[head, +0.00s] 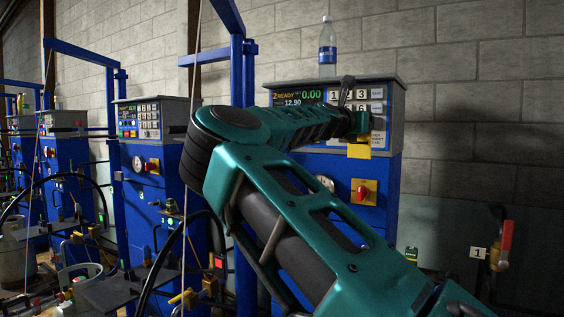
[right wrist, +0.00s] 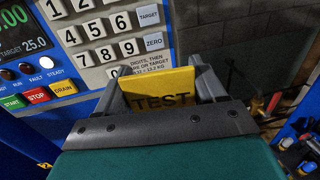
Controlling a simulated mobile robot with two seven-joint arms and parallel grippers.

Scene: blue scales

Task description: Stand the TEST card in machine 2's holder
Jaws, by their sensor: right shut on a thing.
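My right gripper (head: 362,122) is at the front panel of machine 2 (head: 345,185), the blue scale whose display reads "2 READY". It is shut on the yellow TEST card (right wrist: 162,92), whose lettering faces the right wrist camera. The card also shows as a yellow patch (head: 358,151) just below the gripper in the head view. In the right wrist view the gripper (right wrist: 162,84) has a finger at each side of the card, in front of the panel below the keypad. I cannot make out the holder or whether the card touches it. My left gripper is out of view.
The keypad (right wrist: 110,35) and the row of START, STOP and DRAIN buttons (right wrist: 37,95) are close to the gripper. A water bottle (head: 327,47) stands on top of machine 2. Another blue scale (head: 150,150) stands to the left. A red-handled valve (head: 504,240) is at right.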

